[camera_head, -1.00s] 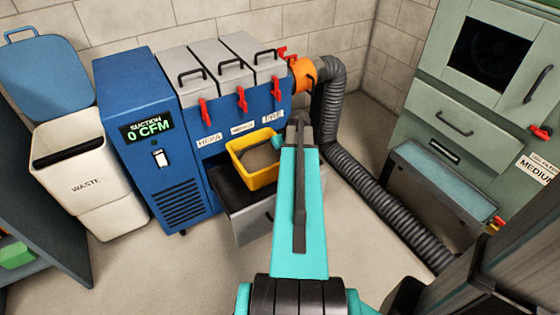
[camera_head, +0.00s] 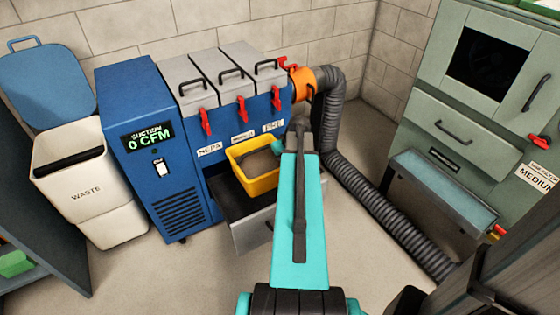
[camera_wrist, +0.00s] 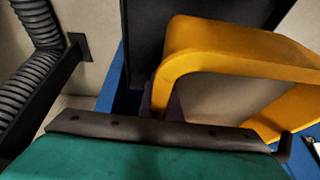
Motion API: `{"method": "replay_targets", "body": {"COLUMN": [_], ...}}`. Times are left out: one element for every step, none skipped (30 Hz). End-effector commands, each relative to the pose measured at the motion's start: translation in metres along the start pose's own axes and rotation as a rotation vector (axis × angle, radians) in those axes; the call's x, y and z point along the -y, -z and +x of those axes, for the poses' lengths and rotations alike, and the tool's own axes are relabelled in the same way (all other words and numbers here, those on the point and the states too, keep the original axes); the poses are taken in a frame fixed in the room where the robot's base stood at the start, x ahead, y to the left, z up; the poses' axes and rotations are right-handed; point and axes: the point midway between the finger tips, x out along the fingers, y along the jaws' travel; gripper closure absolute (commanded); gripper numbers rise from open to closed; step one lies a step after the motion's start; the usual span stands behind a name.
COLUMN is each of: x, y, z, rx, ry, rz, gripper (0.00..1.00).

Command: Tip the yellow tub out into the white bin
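The yellow tub (camera_head: 262,186) holds a heap of grey dust and is upright over an open drawer (camera_head: 258,226) at the front of the blue suction machine. My gripper (camera_head: 302,130) is at the tub's right side; my arm hides part of it. In the wrist view the tub's rim (camera_wrist: 240,38) is close up, beyond a dark bar on my wrist. The fingers are mostly hidden, so I cannot tell whether they close on the tub's wall. The white bin (camera_head: 85,192), marked WASTE, stands at the left with its blue lid (camera_head: 46,80) raised.
The blue machine (camera_head: 165,190) stands between bin and drawer; its display reads 0 CFM. A ribbed grey hose (camera_head: 370,195) runs along the floor at the right. A green cabinet (camera_head: 415,130) has a projecting tray (camera_head: 445,188). Floor in front of the bin is clear.

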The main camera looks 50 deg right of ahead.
Motion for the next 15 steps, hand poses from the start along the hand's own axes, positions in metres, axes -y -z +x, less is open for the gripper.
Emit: {"method": "replay_targets", "body": {"x": [0.000, 0.001, 0.001, 0.001, 0.001, 0.001, 0.001, 0.002, 0.002, 0.002, 0.002, 0.002, 0.002, 0.003, 0.003], "y": [0.002, 0.003, 0.004, 0.005, 0.006, 0.007, 0.007, 0.008, 0.009, 0.010, 0.011, 0.011, 0.012, 0.013, 0.014], "z": [-0.005, -0.007, -0.009, -0.011, -0.013, -0.015, -0.017, -0.019, -0.021, -0.023, -0.025, -0.028, -0.029, -0.031, -0.034], "rx": [-0.001, -0.001, -0.001, -0.001, -0.001, -0.001, -0.001, -0.001, -0.001, -0.001, -0.001, -0.001, -0.001, -0.001, -0.001], "ry": [0.000, 0.000, 0.000, 0.000, 0.000, 0.000, 0.000, 0.000, 0.000, 0.000, 0.000, 0.000, 0.000, 0.000, 0.000], "rz": [0.001, 0.000, 0.000, 0.000, 0.000, 0.000, 0.000, 0.000, 0.000, 0.001, 0.000, 0.001, 0.000, 0.001, 0.001], "gripper": [1.00, 1.00, 1.00, 1.00, 1.00, 1.00, 1.00, 1.00, 1.00, 1.00, 1.00, 1.00, 1.00, 1.00, 1.00]}}
